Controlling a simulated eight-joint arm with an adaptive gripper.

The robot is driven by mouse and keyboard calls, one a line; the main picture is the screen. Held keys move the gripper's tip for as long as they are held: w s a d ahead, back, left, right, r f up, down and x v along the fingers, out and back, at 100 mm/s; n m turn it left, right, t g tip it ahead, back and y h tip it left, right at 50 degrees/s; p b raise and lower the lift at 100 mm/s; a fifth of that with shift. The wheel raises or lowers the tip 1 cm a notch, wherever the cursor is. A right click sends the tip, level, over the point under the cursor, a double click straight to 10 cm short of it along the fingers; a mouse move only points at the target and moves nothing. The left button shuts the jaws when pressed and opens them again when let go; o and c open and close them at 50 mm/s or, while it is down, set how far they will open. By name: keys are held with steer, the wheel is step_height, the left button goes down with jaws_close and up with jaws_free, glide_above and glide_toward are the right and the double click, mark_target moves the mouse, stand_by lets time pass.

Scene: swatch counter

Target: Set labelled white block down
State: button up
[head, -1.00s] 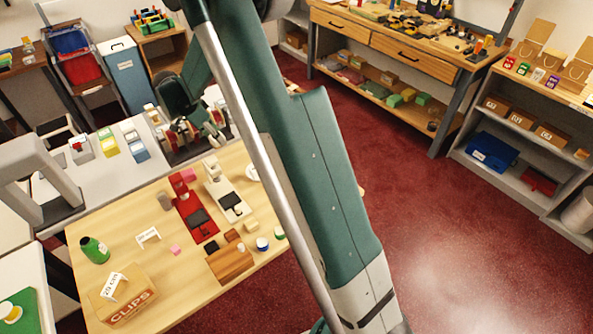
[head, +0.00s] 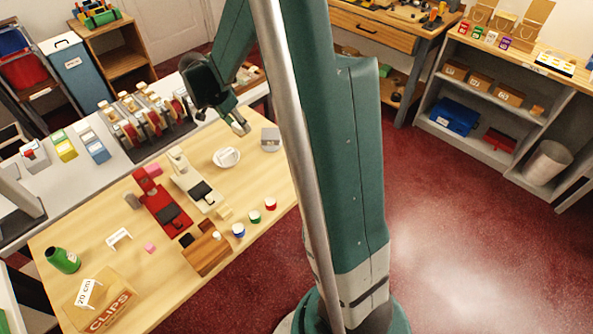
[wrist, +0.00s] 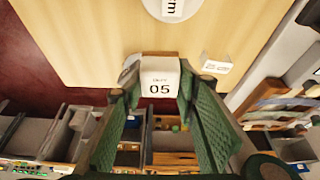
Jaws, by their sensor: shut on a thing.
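My gripper (wrist: 160,90) is shut on a white block (wrist: 160,86) in the wrist view. The block's face reads "05" under a smaller line of text, and a green finger is on each side. In the head view my gripper (head: 240,127) hangs near the back edge of the wooden table (head: 75,225), behind a round white plate (head: 219,164). The held block is too small there to tell apart from the fingers. The plate has a small white piece on it and also shows at the top of the wrist view (wrist: 150,12).
A grey block-like item (head: 270,140) stands right of the plate. A red device (head: 165,208) and a cream device (head: 196,185) stand to its left. A rack of rolls (head: 145,120) stands on the counter behind.

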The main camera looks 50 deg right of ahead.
steer(key=s+d, duration=0.4)
steer(key=s, duration=0.6)
steer(key=s+d+f+b, duration=0.1)
steer(key=s+d, duration=0.3)
steer(key=s, duration=0.6)
steer(key=shift+s, duration=0.25)
steer(key=shift+f, duration=0.25)
steer(key=shift+f+b, duration=0.95)
steer(key=shift+f, duration=1.8)
steer(key=shift+f+b, duration=0.55)
steer(key=shift+f, duration=1.55)
steer(key=shift+f, duration=0.15)
